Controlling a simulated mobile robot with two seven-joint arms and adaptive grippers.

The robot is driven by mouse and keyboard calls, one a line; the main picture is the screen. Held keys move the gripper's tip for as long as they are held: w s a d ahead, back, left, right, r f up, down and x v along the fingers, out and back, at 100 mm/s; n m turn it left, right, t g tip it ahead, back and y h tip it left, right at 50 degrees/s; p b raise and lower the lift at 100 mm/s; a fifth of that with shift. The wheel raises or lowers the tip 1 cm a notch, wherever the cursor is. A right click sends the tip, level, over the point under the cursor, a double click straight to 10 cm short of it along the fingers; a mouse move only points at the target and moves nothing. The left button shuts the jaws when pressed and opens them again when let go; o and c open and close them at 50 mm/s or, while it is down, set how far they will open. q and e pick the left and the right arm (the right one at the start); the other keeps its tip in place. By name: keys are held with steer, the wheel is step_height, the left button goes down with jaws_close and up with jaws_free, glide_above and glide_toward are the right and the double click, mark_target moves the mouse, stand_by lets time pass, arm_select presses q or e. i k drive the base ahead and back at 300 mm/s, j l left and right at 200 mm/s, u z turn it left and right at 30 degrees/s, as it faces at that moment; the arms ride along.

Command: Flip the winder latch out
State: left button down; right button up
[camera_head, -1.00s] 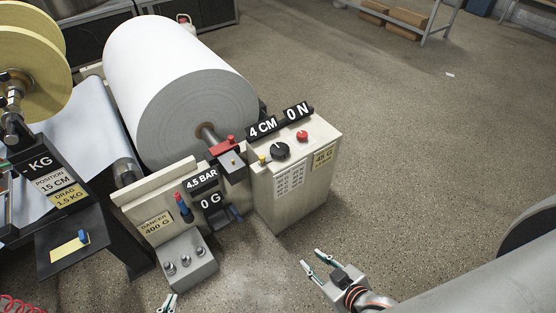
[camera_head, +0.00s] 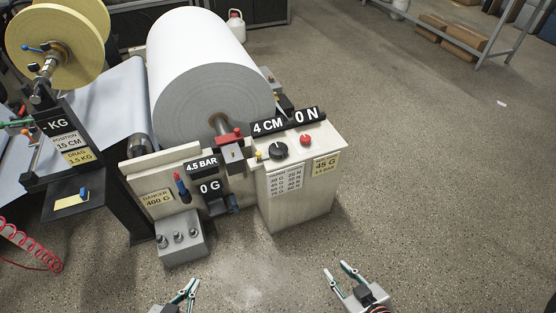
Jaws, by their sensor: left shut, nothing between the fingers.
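The winder holds a large white paper roll (camera_head: 208,85) on a shaft (camera_head: 219,122). A red latch piece (camera_head: 231,136) sits at the near end of the shaft, above a grey block (camera_head: 233,154). I cannot tell its exact position against the shaft. My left gripper (camera_head: 188,286) is at the bottom edge, in front of the machine and well short of the latch. Its fingers are close together and empty. My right gripper (camera_head: 337,268) is over the floor to the right of the left one, its fingers apart and empty. Neither gripper touches the machine.
A control box (camera_head: 300,195) with a black knob (camera_head: 279,150) and red button (camera_head: 306,140) stands right of the latch. A grey box with several knobs (camera_head: 180,243) juts out in front. A red coiled hose (camera_head: 30,245) lies at left.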

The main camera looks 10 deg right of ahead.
mark_target(259, 158)
steer(key=k+l, duration=0.1)
steer(key=l, duration=0.5)
steer(key=k+l, duration=0.1)
steer(key=l, duration=0.5)
steer(key=i+l, duration=0.15)
steer(key=i, duration=0.3)
